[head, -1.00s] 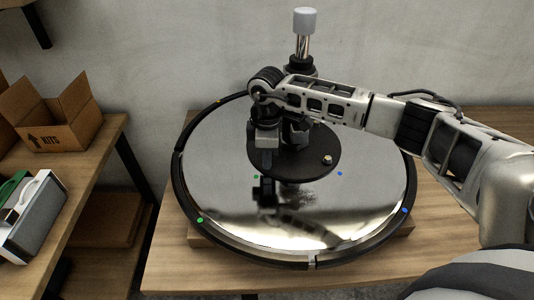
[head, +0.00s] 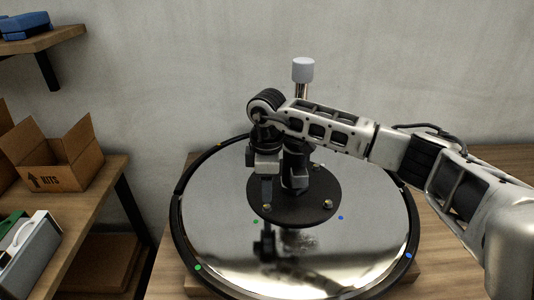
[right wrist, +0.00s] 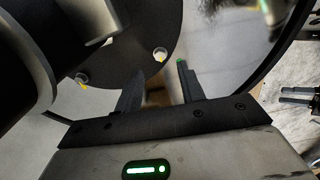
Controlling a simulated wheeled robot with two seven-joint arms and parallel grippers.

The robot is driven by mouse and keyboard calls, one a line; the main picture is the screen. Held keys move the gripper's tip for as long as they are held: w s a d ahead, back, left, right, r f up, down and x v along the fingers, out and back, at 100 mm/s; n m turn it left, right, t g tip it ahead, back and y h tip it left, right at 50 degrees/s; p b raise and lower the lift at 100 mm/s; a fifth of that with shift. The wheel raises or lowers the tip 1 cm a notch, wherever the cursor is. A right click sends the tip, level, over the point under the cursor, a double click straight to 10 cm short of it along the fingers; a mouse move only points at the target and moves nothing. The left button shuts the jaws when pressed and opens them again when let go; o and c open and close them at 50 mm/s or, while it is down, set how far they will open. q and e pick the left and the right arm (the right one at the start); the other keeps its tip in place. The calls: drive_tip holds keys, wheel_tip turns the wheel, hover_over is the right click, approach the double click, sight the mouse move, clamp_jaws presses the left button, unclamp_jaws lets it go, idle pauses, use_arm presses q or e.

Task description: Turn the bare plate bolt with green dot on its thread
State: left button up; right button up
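A round black plate (head: 300,210) with several pale bolts stands on a shiny disc. One bolt (head: 328,204) is at its front right and another (head: 316,165) at its back. My right gripper (head: 267,200) points down over the plate's left side. In the right wrist view my right gripper (right wrist: 158,90) is open and empty. A green dot (right wrist: 181,62) shows by the right fingertip.
The disc's black rim (head: 178,225) bears coloured dots. A post with a grey cap (head: 303,70) stands behind my right arm. The disc rests on a wooden table (head: 440,235). A cardboard box (head: 55,160) and a grey case (head: 30,250) are on a left shelf.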

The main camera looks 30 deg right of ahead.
sight(267, 206)
wheel_tip(267, 206, up, 11)
drive_tip(key=shift+b, duration=0.3)
drive_tip(key=shift+f, duration=0.15)
